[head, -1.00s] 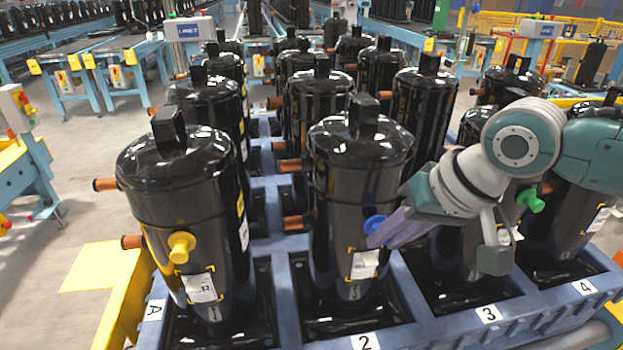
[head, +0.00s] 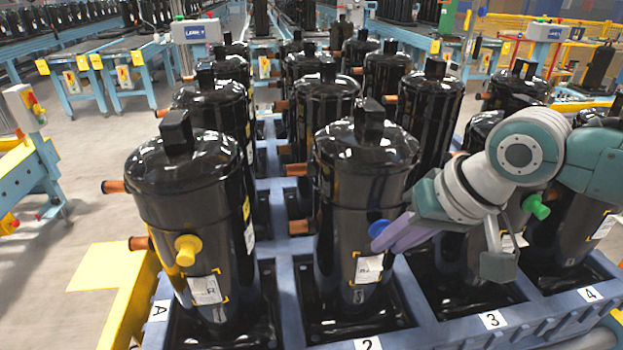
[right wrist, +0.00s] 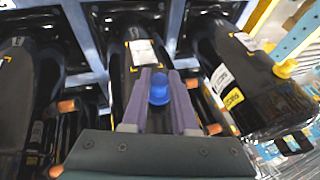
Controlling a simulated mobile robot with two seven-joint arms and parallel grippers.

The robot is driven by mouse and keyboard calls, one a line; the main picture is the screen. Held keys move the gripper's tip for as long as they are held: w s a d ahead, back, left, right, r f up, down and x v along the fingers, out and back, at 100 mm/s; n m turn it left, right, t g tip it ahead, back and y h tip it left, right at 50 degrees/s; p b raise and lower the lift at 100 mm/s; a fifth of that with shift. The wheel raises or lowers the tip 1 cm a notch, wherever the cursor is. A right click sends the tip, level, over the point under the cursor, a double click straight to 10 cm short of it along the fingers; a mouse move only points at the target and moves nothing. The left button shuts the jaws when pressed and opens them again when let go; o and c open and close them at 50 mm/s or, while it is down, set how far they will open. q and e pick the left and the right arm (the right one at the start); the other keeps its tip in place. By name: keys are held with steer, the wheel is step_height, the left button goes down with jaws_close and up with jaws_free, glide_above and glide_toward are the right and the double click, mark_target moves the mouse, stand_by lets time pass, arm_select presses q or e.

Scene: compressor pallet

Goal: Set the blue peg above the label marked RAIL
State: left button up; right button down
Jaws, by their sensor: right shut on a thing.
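The blue peg (head: 379,229) is at the front of the black compressor in the bay marked 2, just above and right of its white label (head: 369,268). The lettering on this label is too small to read. My right gripper (head: 390,234), with purple fingers, is shut on the peg. The right wrist view shows the peg (right wrist: 159,88) between the fingertips, with the label (right wrist: 142,52) beyond it. I cannot tell whether the peg touches the compressor. My left gripper is not in view.
A yellow peg (head: 187,249) sits above the label (head: 205,289) of the left front compressor. A green peg (head: 536,206) is on a compressor at right. Several black compressors stand close together in the blue pallet (head: 460,331). Copper stubs (head: 299,227) stick out beside them.

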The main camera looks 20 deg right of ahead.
steer(key=shift+p, duration=0.6)
stand_by(0.8)
steer(key=shift+w, duration=0.1)
stand_by(0.4)
steer(key=shift+w+d+b, duration=0.15)
steer(key=shift+w+b, duration=0.4)
stand_by(0.3)
steer(key=c, duration=0.6)
jaws_free()
steer(key=shift+r, duration=0.1)
